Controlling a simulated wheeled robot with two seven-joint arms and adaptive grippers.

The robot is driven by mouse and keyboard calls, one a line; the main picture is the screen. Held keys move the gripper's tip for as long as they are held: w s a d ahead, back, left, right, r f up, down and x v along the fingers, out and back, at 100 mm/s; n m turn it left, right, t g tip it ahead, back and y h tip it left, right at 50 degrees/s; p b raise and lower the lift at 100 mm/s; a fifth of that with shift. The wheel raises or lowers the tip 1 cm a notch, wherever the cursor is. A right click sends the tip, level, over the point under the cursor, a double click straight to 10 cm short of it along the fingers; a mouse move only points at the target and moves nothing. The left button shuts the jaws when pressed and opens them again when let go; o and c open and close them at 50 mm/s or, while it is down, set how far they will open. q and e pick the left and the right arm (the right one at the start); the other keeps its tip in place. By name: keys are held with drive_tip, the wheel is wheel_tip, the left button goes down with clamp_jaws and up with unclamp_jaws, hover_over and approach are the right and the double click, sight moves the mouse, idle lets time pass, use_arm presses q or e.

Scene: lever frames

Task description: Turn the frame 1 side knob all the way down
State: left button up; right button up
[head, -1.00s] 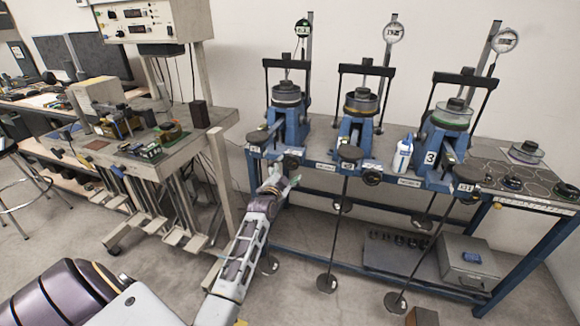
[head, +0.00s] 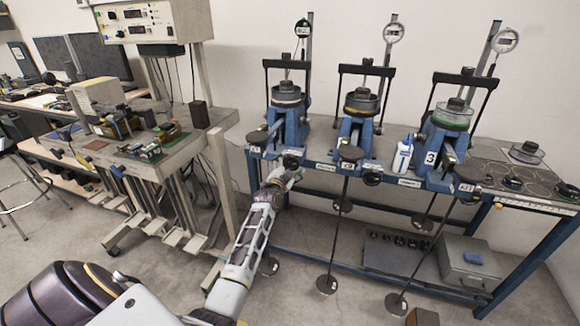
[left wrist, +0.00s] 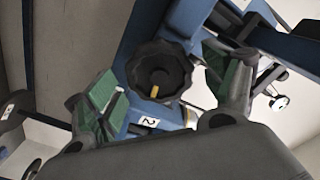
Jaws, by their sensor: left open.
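Three blue lever frames stand in a row on the bench. The leftmost frame (head: 293,125) has a dark side knob (head: 290,162) low on its front. My left gripper (head: 290,174) is open just below and in front of that knob. In the left wrist view, a black lobed knob (left wrist: 158,72) with a yellow mark pointing toward the bottom of the picture lies between the green-padded fingers of my open gripper (left wrist: 158,82), with space on both sides. A white label (left wrist: 149,122) beside it looks like a 2. My right gripper is out of view.
The middle frame (head: 357,130) and right frame (head: 441,140) stand to the right, with a white bottle (head: 402,155) between them. Round-ended hanging rods (head: 335,240) drop below the bench. A grey bench (head: 190,135) with instruments stands on the left.

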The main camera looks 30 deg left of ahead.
use_arm(q)
drive_tip(key=c, duration=1)
